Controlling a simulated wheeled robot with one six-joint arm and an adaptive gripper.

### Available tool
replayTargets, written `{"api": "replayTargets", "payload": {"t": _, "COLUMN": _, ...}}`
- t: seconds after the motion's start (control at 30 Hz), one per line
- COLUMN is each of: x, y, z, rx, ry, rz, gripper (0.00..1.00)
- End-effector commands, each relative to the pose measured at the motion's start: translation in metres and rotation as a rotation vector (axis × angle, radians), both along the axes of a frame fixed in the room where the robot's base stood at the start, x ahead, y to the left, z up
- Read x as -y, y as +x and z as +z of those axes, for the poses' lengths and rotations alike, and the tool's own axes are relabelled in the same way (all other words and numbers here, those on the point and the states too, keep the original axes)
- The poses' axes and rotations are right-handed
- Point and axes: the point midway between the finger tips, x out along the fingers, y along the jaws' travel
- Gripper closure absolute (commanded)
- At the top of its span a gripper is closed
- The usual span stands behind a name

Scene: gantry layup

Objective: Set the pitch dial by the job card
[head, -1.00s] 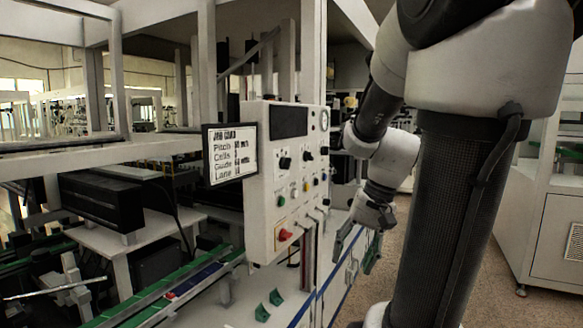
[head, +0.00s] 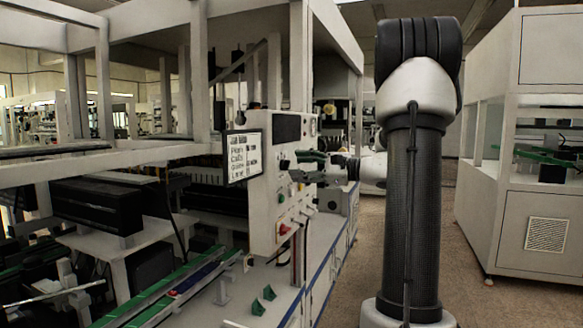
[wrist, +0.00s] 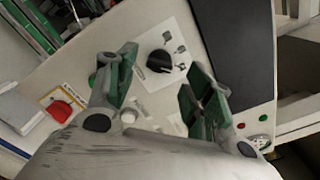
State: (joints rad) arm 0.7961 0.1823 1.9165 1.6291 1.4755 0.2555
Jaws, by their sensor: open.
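The job card (head: 243,156) is a black-framed white sign on the left of the control panel (head: 263,210). It lists Pitch, Cells, Guide and Lane, but the values are too blurred to read. My gripper (head: 305,165) is in front of the panel face, with its fingers toward it. In the wrist view my open gripper (wrist: 162,68) has a black dial (wrist: 159,61) showing between its two green-padded fingers, not gripped. Small grey marks sit around the dial. I cannot read its label or tell whether it is the pitch dial.
The wrist view shows a red knob (wrist: 60,110) on a yellow plate, a white button (wrist: 128,117) and a dark screen (wrist: 238,45) on the panel. A green conveyor (head: 165,292) runs at lower left. Clear floor (head: 465,270) lies right of the bench.

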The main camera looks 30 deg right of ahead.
Motion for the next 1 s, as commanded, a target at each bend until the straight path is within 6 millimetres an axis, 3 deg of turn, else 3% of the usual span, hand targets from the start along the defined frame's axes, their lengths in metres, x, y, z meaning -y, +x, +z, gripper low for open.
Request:
{"api": "replayTargets", "payload": {"t": 0.2, "x": -0.018, "y": 0.022, "z": -0.001, "rx": -0.001, "ry": 0.0, "rz": 0.002, "gripper": 0.48}}
{"api": "replayTargets", "payload": {"t": 0.53, "x": -0.02, "y": 0.026, "z": 0.0, "rx": -0.001, "ry": -0.002, "rz": -0.001, "gripper": 0.48}}
{"api": "replayTargets", "payload": {"t": 0.8, "x": -0.02, "y": 0.026, "z": 0.0, "rx": -0.001, "ry": -0.002, "rz": -0.001, "gripper": 0.94}}
{"api": "replayTargets", "payload": {"t": 1.0, "x": -0.02, "y": 0.026, "z": -0.001, "rx": 0.003, "ry": -0.007, "rz": -0.001, "gripper": 0.94}}
